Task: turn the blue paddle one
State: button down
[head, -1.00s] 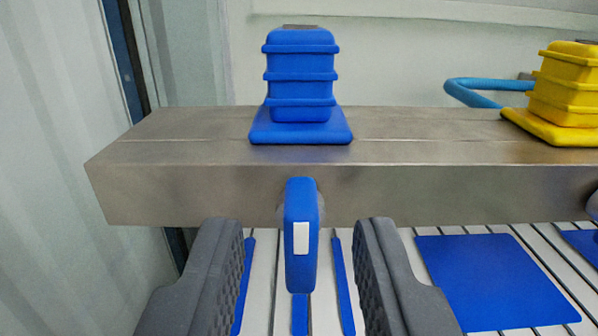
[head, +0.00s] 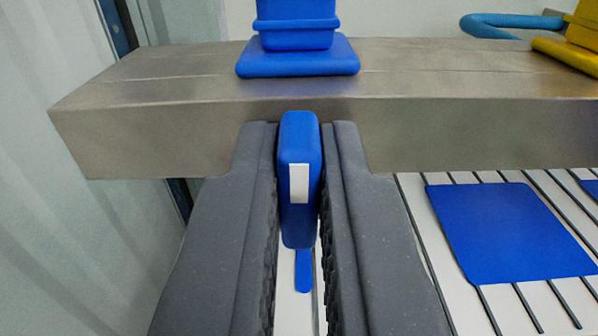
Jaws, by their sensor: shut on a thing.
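The blue paddle (head: 299,225) is an upright rounded bar with a white stripe on its face. It sits at the front face of the metal beam, at the middle of the view. My gripper (head: 299,150) is shut on it, one dark grey finger on each side. The paddle's long side runs up and down. Its mount on the beam is hidden behind it.
A metal beam (head: 440,125) crosses the view. A blue ribbed block (head: 297,60) stands on it above the paddle, and a yellow one (head: 570,55) at right, near a blue pipe (head: 490,20). A blue panel (head: 510,235) lies lower right. A corrugated wall (head: 80,240) is close at left.

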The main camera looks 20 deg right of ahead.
jog(key=shift+a, duration=0.15)
jog(key=m, duration=0.4)
jog(key=shift+f+b, duration=0.15)
jog(key=shift+b, duration=0.2)
jog(key=m+b, duration=0.1)
jog(key=m, duration=0.1)
jog(key=m+b, duration=0.1)
jog(key=m, duration=0.1)
jog(key=shift+s+f+m, duration=0.1)
jog(key=shift+f+m, duration=0.1)
jog(key=shift+m, duration=0.1)
jog(key=m+b, duration=0.2)
jog(key=m, duration=0.2)
jog(key=shift+f+m+b, duration=0.1)
jog(key=shift+m+b, duration=0.2)
jog(key=shift+b, duration=0.1)
jog(key=m+b, duration=0.2)
jog(key=m, duration=0.2)
jog(key=shift+f+b, duration=0.1)
jog(key=shift+b, duration=0.25)
jog(key=shift+m, duration=0.3)
jog(key=shift+d, duration=0.2)
jog(key=c, duration=1.5)
grip_release()
jog(key=shift+r, duration=0.2)
